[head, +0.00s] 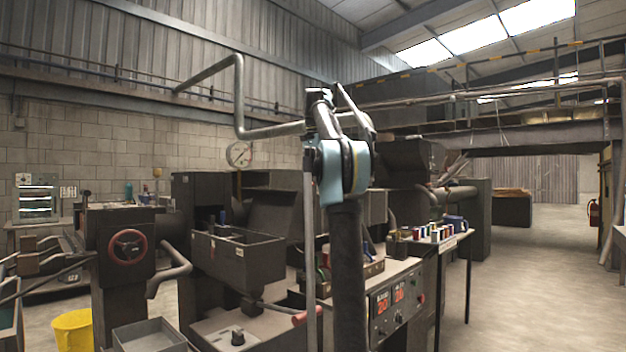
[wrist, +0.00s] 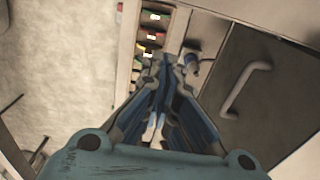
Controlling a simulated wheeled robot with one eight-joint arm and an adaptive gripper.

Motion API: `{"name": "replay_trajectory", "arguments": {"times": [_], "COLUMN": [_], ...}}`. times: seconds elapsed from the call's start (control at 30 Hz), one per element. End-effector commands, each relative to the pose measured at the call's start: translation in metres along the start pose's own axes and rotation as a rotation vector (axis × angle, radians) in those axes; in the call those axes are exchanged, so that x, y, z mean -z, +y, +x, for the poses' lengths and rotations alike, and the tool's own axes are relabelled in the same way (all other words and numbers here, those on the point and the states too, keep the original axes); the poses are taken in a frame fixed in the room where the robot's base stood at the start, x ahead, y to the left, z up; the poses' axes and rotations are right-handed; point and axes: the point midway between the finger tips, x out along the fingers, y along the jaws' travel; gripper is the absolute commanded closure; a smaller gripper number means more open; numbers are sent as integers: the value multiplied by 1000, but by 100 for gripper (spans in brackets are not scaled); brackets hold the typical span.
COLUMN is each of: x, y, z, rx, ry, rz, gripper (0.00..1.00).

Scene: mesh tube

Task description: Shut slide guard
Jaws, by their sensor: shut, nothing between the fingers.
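My gripper (wrist: 168,66) shows in the wrist view with its fingers together and nothing between them. To its right is a dark flat panel (wrist: 272,85) with a pale bar handle (wrist: 244,90); it may be the slide guard, but I cannot tell for certain. The gripper is apart from the handle in the picture. In the head view my own arm stands in the middle and the gripper cannot be made out. No slide guard can be clearly picked out there.
A row of small coloured items (head: 437,234) stands on a bench right of my arm; similar items (wrist: 150,38) show beyond my fingers. A control panel (head: 395,298), dark machinery (head: 237,258), a red handwheel (head: 128,246) and a yellow bucket (head: 73,330) are around. Open floor (head: 545,270) lies right.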

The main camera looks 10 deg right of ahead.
Motion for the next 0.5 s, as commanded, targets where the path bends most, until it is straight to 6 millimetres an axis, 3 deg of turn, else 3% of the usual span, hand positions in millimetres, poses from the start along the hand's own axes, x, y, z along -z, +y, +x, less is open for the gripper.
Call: {"name": "replay_trajectory", "arguments": {"times": [0.5], "x": [-4], "y": [-2], "z": [72], "rx": [0], "ry": [0], "rz": [-6], "gripper": [100]}}
